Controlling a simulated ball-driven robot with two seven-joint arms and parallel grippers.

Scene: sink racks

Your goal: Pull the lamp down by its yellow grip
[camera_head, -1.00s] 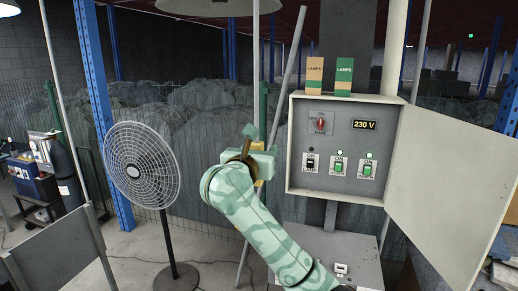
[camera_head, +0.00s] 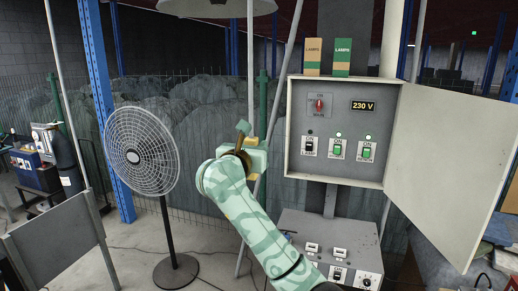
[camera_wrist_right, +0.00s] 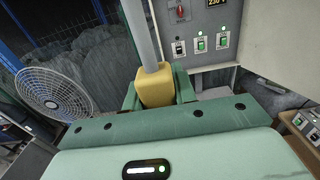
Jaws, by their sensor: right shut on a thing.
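The lamp's pale shade (camera_head: 215,8) shows at the top edge of the head view, partly cut off. A straight grey rod (camera_head: 250,75) hangs from its right side down to my right gripper (camera_head: 252,156). In the right wrist view, the yellow grip (camera_wrist_right: 155,88) is a block at the rod's lower end. It sits between the green fingers of my right gripper (camera_wrist_right: 158,93), which is shut on it. In the head view the gripper mostly hides the grip. My left gripper is in neither view.
An open electrical box (camera_head: 340,175) with switches and a 230 V display stands right of the gripper, its door (camera_head: 440,165) swung right. Below is a grey control desk (camera_head: 350,245). A standing fan (camera_head: 142,150) is to the left. A slanted pole (camera_head: 285,75) passes close behind the gripper.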

